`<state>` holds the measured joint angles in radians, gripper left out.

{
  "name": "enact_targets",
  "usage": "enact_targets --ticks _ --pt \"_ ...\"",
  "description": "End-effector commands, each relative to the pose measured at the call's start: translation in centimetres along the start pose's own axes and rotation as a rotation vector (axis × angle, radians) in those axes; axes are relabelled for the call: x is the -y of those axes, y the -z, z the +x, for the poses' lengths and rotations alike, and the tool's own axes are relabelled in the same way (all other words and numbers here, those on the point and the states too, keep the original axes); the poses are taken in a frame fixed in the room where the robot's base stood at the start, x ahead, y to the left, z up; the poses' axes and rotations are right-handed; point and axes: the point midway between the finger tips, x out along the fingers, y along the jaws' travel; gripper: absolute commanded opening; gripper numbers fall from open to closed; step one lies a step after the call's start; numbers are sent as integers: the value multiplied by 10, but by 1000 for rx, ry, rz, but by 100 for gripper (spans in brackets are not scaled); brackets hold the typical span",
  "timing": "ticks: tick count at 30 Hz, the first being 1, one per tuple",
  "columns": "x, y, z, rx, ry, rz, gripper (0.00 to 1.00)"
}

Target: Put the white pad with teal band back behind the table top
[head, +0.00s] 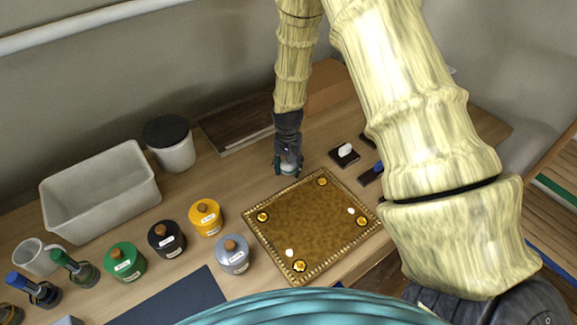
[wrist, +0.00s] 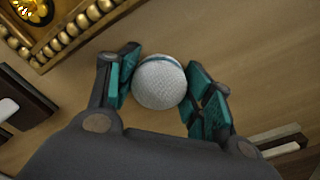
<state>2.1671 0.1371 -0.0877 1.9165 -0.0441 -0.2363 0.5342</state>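The white pad with a teal band (wrist: 160,84) is a round, textured, pale piece, with the band showing along its upper edge in the wrist view. It also shows small and partly hidden in the head view (head: 288,168). My gripper (head: 287,165) points down at the wood just behind the table top. In the wrist view its two fingers (wrist: 163,85) lie on either side of the pad and appear to touch it. The brown, gilt-edged table top (head: 310,227) lies flat, with several yellow rosettes and two small white pieces on it. Whether the pad touches the wood is unclear.
Dark blocks (head: 344,156), one with a white piece, stand right of my gripper. Several lidded jars (head: 205,218) and a grey bin (head: 100,195) stand to the left. A dark board (head: 236,122) lies behind. Bare wood surrounds the pad.

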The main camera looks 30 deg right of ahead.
Motion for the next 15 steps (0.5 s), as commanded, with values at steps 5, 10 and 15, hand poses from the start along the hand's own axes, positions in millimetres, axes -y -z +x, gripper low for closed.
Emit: enact_targets --ticks 5,10,15 --pt "-3 -6 7 12 -6 0 67" --pt "-3 -5 6 11 -6 0 67" --pt "-2 -4 5 9 -5 0 67"
